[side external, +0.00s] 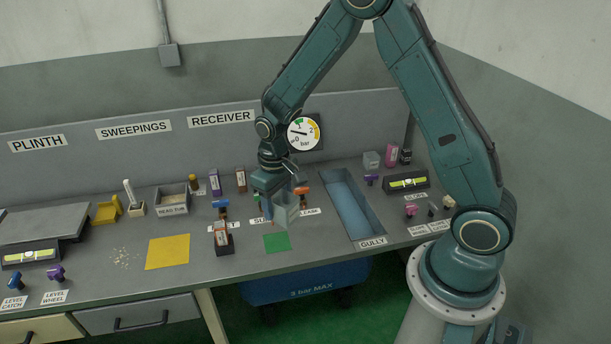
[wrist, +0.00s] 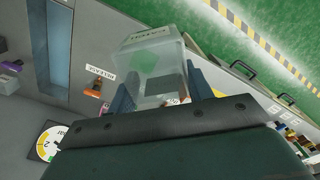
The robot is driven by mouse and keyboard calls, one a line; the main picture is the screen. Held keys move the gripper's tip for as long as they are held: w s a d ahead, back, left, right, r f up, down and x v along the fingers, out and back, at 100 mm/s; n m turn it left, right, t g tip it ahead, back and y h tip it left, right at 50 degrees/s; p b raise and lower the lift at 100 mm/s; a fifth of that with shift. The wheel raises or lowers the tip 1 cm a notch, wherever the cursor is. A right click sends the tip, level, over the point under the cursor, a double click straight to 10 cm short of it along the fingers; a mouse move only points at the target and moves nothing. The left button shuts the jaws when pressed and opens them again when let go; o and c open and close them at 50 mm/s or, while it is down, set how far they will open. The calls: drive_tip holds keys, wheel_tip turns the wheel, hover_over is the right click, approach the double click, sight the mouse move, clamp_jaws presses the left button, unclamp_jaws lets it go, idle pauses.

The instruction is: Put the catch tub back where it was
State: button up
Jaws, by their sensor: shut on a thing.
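The catch tub, a translucent pale box (side external: 287,214), hangs in my gripper (side external: 284,196) above the bench. In the wrist view the tub (wrist: 150,58) sits between the two fingers of my gripper (wrist: 160,88), which are shut on its walls. The tub's exact height is hard to judge.
A blue-floored gully (side external: 349,206) lies right of the tub. A dark block holder (side external: 223,244) stands left of the green square. Orange-handled (side external: 302,190) and blue-handled (side external: 221,204) valves stand close by. A yellow square (side external: 167,252) and scattered grains (side external: 124,256) lie farther left.

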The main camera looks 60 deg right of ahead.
drive_tip(key=s+d+f+m, duration=0.15)
drive_tip(key=d+m, duration=0.65)
drive_tip(key=d, duration=1.2)
wheel_tip(320, 180, down, 16)
drive_tip(key=shift+w+a+f, duration=0.1)
drive_tip(key=shift+a+f, duration=0.05)
drive_tip(key=shift+f, duration=1.9)
drive_tip(key=shift+f, duration=0.15)
drive_tip(key=o, duration=1.1)
drive_tip(key=shift+c, duration=0.2)
